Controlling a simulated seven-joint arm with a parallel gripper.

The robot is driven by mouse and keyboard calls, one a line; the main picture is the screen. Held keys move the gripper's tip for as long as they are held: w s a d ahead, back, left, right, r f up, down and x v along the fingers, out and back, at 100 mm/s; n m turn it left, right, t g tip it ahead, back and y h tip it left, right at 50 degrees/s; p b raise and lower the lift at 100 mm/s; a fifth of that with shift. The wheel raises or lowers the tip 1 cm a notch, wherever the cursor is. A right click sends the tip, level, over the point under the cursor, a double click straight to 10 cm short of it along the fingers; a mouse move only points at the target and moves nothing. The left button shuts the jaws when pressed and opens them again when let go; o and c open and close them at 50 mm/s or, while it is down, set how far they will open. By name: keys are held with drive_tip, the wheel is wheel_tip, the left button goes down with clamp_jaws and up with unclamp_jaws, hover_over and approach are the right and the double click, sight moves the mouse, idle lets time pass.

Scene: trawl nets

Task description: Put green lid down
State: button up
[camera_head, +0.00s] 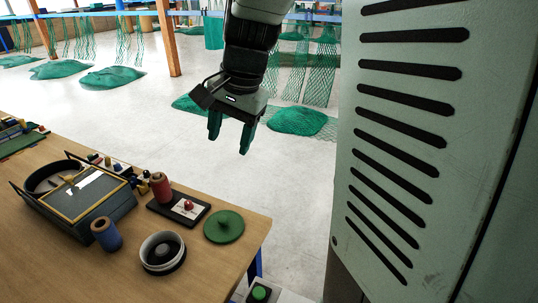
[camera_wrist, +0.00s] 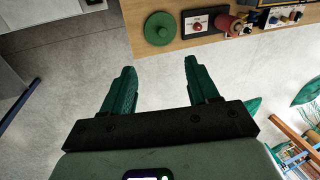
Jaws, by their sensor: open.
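The green lid (camera_head: 223,226) lies flat on the wooden table near its right corner, with a small knob on top. It also shows in the wrist view (camera_wrist: 159,28), near the table edge. My gripper (camera_head: 229,146) is open and empty, high above the floor beyond the table's edge, apart from the lid. In the wrist view, my gripper's two green fingers (camera_wrist: 160,82) are spread with nothing between them.
Left of the lid are a white-rimmed round container (camera_head: 162,251), a dark board with a red knob (camera_head: 179,208), a red spool (camera_head: 161,186), a blue spool (camera_head: 106,234) and a grey box (camera_head: 123,203). A large slotted panel (camera_head: 415,150) stands at right. Green nets lie on the floor.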

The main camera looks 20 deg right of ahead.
drive_tip(key=s+r+n+t, duration=0.1)
drive_tip(key=s+r+n, duration=0.1)
drive_tip(key=s, duration=0.4)
drive_tip(key=s+d+r+n+t+h, duration=0.1)
drive_tip(key=s+r+n, duration=0.1)
drive_tip(key=s+n, duration=0.2)
drive_tip(key=s+r+n+t+h, duration=0.1)
drive_tip(key=s+r+n, duration=0.1)
drive_tip(key=s, duration=0.7)
drive_tip(key=shift+d+r+n, duration=0.15)
drive_tip(key=shift+r+n, duration=0.25)
drive_tip(key=shift+r, duration=0.1)
